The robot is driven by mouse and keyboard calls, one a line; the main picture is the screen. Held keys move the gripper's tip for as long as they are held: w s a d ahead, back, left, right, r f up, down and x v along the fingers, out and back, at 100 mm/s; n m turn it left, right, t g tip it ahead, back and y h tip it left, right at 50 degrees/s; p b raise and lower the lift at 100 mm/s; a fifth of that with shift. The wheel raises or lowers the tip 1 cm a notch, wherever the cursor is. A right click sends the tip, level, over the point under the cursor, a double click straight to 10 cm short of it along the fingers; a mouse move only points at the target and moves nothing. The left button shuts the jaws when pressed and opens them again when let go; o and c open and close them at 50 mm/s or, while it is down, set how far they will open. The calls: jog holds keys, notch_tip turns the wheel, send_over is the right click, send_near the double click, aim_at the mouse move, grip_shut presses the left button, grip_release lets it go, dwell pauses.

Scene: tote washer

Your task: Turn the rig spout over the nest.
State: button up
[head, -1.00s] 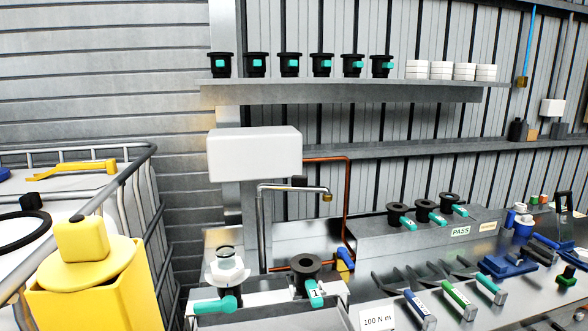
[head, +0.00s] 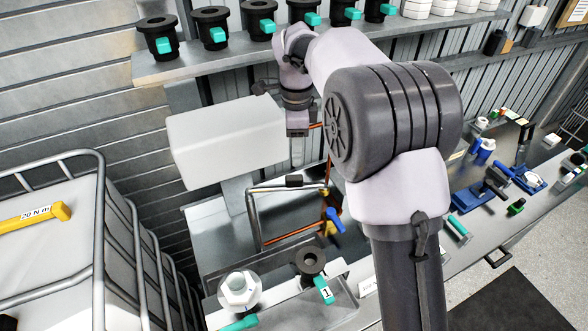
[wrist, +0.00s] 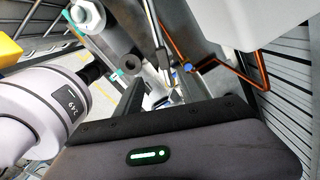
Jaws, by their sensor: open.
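The rig spout (head: 288,188) is a bent chrome pipe with a small black block on its top run and a brass tip at its right end. In the head view it stands below the white box. A black flanged valve body (head: 310,261) with a teal handle marked 1 sits on the steel rig block in front; the nest itself is not clearly told apart from it. The spout tip appears behind and slightly right of this body. My gripper (head: 298,132) is open and empty, pointing down above the spout, apart from it.
A white box (head: 226,142) is close left of my gripper. A shelf (head: 190,62) with black valves is above. A white nut-topped piece (head: 239,290) is left of the valve body. A blue lever (head: 335,220) and copper pipe are near the spout. A caged tank (head: 60,250) is at left.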

aim_at(294, 177)
jog(key=f, duration=1.1)
jog(key=shift+w+a+f, duration=0.15)
jog(key=shift+w+a, duration=0.05)
jog(key=shift+w, duration=0.1)
jog(key=shift+w+a+f, duration=0.1)
jog(key=shift+w+f, duration=0.1)
jog(key=shift+f, duration=0.05)
jog(key=shift+s+r, duration=0.1)
jog(key=shift+s, duration=0.05)
jog(key=shift+c, duration=0.7)
grip_shut()
